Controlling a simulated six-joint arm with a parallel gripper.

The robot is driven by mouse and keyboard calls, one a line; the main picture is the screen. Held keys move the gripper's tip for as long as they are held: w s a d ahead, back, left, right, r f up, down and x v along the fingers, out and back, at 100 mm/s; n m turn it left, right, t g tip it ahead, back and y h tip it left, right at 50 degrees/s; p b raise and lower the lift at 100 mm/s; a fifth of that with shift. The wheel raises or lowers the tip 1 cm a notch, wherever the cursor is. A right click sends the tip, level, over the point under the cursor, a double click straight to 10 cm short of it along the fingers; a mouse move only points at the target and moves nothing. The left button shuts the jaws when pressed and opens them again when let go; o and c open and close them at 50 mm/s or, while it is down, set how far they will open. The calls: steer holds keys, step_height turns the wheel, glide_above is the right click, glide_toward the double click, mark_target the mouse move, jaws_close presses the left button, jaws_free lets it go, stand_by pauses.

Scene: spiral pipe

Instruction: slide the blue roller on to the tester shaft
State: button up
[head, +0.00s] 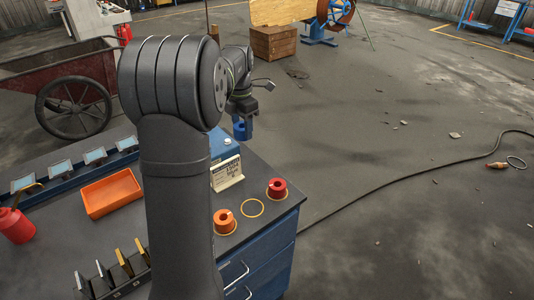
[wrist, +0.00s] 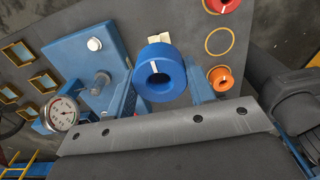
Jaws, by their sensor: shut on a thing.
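The blue roller (head: 242,130) hangs below my gripper (head: 242,112), in the air over the back of the bench near the blue tester (head: 224,142). In the wrist view the roller (wrist: 160,56) shows its central bore and a white mark on its face. My gripper (wrist: 160,98) is shut on it, with a finger on either side. The tester shaft (wrist: 101,82), a grey stub on the blue tester plate (wrist: 72,52), is left of the roller and apart from it. My own arm hides much of the tester in the head view.
A red roller (head: 277,188) and an orange roller (head: 225,221) stand on the bench, with an empty yellow ring (head: 252,207) between them. A white card (head: 226,173) stands before the tester. A gauge (wrist: 62,113) is beside the shaft. An orange tray (head: 112,193) lies left.

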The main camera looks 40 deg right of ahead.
steer(key=w+a+r, duration=0.1)
steer(key=w+a, duration=0.2)
steer(key=w, duration=0.5)
steer(key=w+a, duration=0.3)
steer(key=w, duration=0.4)
steer(key=shift+w+r, duration=0.4)
steer(key=shift+f, duration=2.9)
steer(key=shift+f, duration=1.3)
steer(key=o, duration=1.2)
steer(key=shift+s+f, duration=0.1)
steer(key=shift+f, duration=0.05)
step_height(320, 180, up, 18)
steer(key=shift+f, duration=0.1)
steer(key=shift+f, duration=0.1)
